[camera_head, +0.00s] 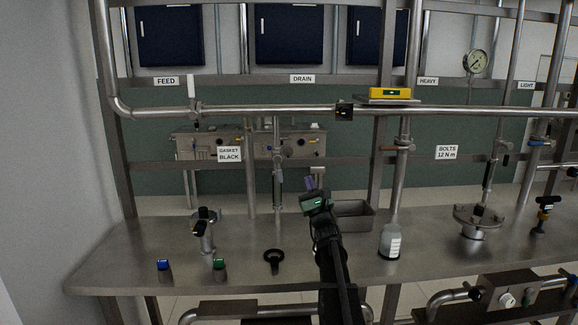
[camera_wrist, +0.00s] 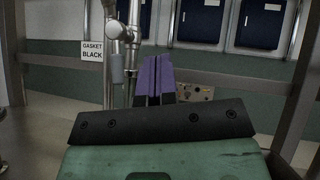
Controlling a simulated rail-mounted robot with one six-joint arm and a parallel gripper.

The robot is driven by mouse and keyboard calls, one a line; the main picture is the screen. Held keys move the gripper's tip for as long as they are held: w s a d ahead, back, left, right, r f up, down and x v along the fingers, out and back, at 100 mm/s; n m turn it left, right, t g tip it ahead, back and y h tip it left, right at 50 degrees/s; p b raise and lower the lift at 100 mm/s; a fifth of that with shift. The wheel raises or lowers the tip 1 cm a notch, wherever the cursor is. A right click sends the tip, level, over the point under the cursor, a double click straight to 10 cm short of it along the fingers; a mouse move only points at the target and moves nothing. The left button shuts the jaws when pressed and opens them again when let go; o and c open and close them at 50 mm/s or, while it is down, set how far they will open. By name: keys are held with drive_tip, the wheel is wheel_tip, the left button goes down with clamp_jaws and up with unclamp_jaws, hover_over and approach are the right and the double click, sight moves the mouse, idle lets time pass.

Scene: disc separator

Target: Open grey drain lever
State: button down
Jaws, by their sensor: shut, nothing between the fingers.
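The drain line is the vertical steel pipe below the DRAIN sign (camera_head: 302,78) in the head view. The grey drain lever (camera_head: 280,187) appears to hang down along this pipe below a valve body. In the wrist view the grey lever (camera_wrist: 117,68) hangs left of the fingers, beside the steel pipe. My gripper (camera_head: 310,184) is above the bench, right of the lever in the head view. Its purple fingers (camera_wrist: 158,78) are together and empty, with a visible sideways gap to the lever. The depth between them is hard to judge.
A horizontal pipe (camera_head: 230,111) crosses above the bench. A metal tray (camera_head: 354,216) and a bottle (camera_head: 390,242) stand right of my gripper. The GASKET BLACK sign (camera_wrist: 92,51) is left of the lever.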

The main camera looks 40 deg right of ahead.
sight(279, 169)
drive_tip(key=s+d+r+n+g+y+p, duration=0.25)
drive_tip(key=s+r+n+y+p, duration=0.2)
drive_tip(key=r+n+p, duration=0.5)
wheel_tip(279, 169, down, 8)
drive_tip(key=a+n+g+y, duration=0.1)
drive_tip(key=n+g+y, duration=0.1)
drive_tip(key=n+g, duration=0.55)
drive_tip(key=w+a+f+n+t+b, duration=0.1)
drive_tip(key=w+a, duration=0.2)
drive_tip(key=w, duration=0.9)
drive_tip(key=shift+w+a+n+t+b, duration=0.2)
drive_tip(key=shift+a+n+t+b, duration=0.1)
drive_tip(key=shift+n+b, duration=0.1)
drive_tip(key=shift+d+f, duration=0.15)
